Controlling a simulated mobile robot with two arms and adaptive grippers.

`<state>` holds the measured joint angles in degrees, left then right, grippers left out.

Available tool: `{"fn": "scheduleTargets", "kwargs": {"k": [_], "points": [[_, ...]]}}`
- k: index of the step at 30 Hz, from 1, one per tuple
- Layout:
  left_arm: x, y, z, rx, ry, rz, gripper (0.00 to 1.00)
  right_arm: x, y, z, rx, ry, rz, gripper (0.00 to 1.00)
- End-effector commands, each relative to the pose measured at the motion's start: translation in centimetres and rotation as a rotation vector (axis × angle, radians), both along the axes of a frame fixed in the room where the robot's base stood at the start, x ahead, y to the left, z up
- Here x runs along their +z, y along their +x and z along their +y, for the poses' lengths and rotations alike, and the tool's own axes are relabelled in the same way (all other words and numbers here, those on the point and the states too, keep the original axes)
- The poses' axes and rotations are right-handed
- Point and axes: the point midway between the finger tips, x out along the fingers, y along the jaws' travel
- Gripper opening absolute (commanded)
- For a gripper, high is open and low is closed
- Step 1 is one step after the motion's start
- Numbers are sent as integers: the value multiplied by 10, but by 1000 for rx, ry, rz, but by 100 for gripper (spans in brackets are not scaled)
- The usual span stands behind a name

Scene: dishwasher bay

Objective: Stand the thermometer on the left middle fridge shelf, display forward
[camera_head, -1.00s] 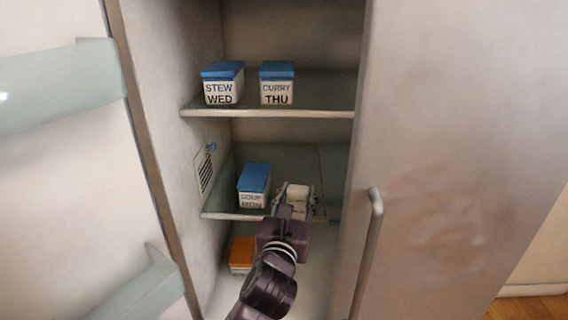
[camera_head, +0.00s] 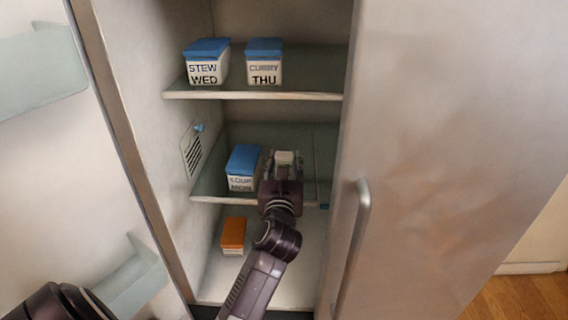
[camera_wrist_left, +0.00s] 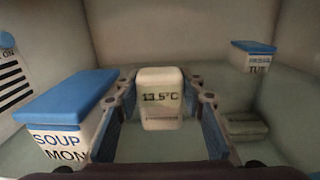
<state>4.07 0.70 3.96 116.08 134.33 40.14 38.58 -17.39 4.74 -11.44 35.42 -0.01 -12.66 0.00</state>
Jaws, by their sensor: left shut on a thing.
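The thermometer (camera_wrist_left: 161,100) is a small white upright block in the left wrist view, with its display "13.5°C" facing the camera. My left gripper (camera_wrist_left: 166,90) is shut on it, with a blue-padded finger on each side. In the head view the left gripper (camera_head: 284,162) is over the middle fridge shelf (camera_head: 212,199), right of the SOUP MON box (camera_head: 243,168), and only the pale top of the thermometer (camera_head: 285,156) shows. I cannot tell whether its base touches the shelf. My right gripper is not in view.
STEW WED (camera_head: 206,62) and CURRY THU (camera_head: 264,62) boxes stand on the upper shelf. An orange-lidded box (camera_head: 233,234) is below. A blue-lidded TUE box (camera_wrist_left: 254,58) stands back right in the wrist view. A door with a handle (camera_head: 355,240) is close on the right.

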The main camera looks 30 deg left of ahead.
Motion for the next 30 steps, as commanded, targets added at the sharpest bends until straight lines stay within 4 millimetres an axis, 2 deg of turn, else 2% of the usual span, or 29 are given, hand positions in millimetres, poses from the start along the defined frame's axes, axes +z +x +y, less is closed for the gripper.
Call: {"fn": "scheduleTargets", "kwargs": {"k": [3,14,15,19,30], "points": [[-11,0,0,-1,1,1,11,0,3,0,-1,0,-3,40],[-15,0,0,-2,2,-1,11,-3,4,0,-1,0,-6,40],[-15,0,0,-2,2,-1,39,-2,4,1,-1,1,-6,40],[-14,0,0,-1,1,0,53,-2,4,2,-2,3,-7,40],[-11,-1,-1,-2,1,-1,54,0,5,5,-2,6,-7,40]]}}
